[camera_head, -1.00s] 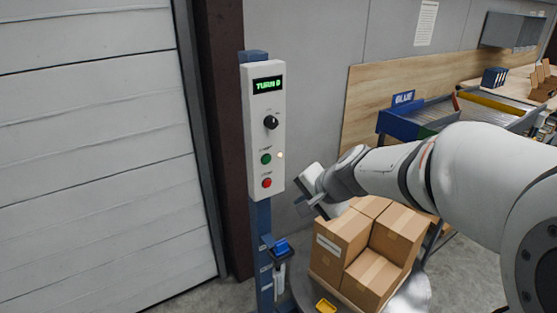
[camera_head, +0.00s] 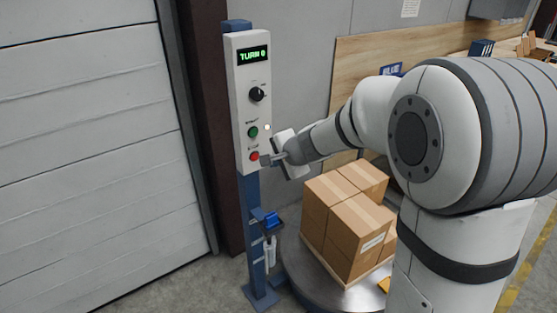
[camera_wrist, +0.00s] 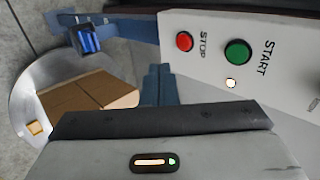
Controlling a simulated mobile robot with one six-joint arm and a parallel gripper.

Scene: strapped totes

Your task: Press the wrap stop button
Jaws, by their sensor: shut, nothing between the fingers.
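The white control box (camera_head: 246,70) stands on a blue post, with a green display reading "TURN" and a digit, a black knob, a green start button (camera_head: 252,132) and a red stop button (camera_head: 254,156). My gripper (camera_head: 266,160) is shut and empty, its tip just right of the red button in the head view; whether it touches cannot be told. In the wrist view the red stop button (camera_wrist: 184,41) and green start button (camera_wrist: 237,52) both show uncovered, beyond the gripper body. The fingertips are not clear in the wrist view.
Stacked cartons (camera_head: 346,220) sit on a round turntable (camera_head: 330,292) below my arm. A blue item (camera_head: 272,221) is mounted on the post under the box. A grey shutter door (camera_head: 90,150) lies left. A small lit white lamp (camera_head: 267,127) is beside the green button.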

